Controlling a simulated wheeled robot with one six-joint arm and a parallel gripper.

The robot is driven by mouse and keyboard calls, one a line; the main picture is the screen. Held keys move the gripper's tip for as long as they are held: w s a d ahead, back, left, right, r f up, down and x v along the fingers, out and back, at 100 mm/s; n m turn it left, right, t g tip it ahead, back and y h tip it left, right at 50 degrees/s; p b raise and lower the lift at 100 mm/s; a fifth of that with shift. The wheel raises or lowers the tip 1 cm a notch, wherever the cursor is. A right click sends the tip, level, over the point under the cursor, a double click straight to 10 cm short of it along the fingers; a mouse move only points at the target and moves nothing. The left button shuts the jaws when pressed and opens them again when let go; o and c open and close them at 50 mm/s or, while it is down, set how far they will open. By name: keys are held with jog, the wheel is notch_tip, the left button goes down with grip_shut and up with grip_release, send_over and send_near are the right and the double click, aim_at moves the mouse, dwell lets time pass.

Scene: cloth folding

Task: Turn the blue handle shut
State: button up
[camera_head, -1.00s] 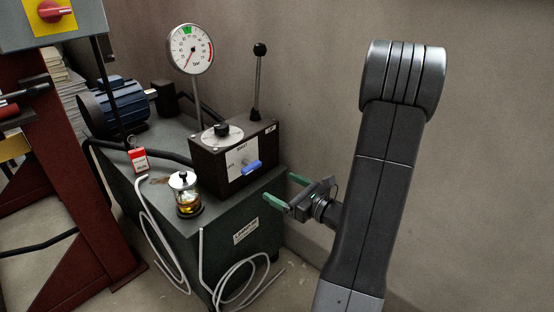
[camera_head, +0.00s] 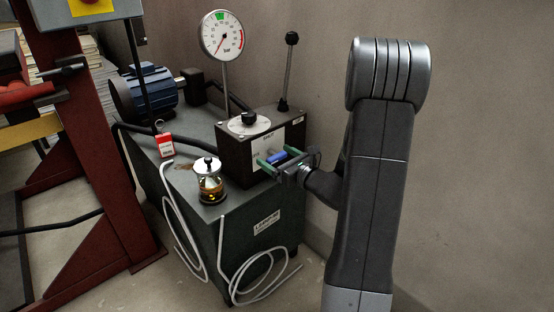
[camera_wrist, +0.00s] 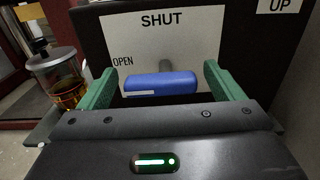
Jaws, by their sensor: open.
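The blue handle (camera_head: 278,157) sits on the front face of a black valve box (camera_head: 231,156). In the wrist view the handle (camera_wrist: 160,84) lies about level across a white plate (camera_wrist: 196,42) marked SHUT at the top and OPEN at the left. My gripper (camera_head: 278,156) is open in front of the plate. In the wrist view its green fingers (camera_wrist: 160,82) stand on either side of the handle, with a gap at each end. I cannot tell how deep the fingers reach around it.
The box stands on a dark green cabinet (camera_head: 262,205). A glass jar of amber liquid (camera_head: 210,184) stands to its left, and shows at the left in the wrist view. A gauge (camera_head: 222,36) and a black-knobbed lever (camera_head: 289,70) rise behind. White hoses (camera_head: 246,268) hang in front.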

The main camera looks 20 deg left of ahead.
jog(key=shift+w+a, duration=0.1)
jog(key=shift+a, duration=0.1)
jog(key=c, duration=1)
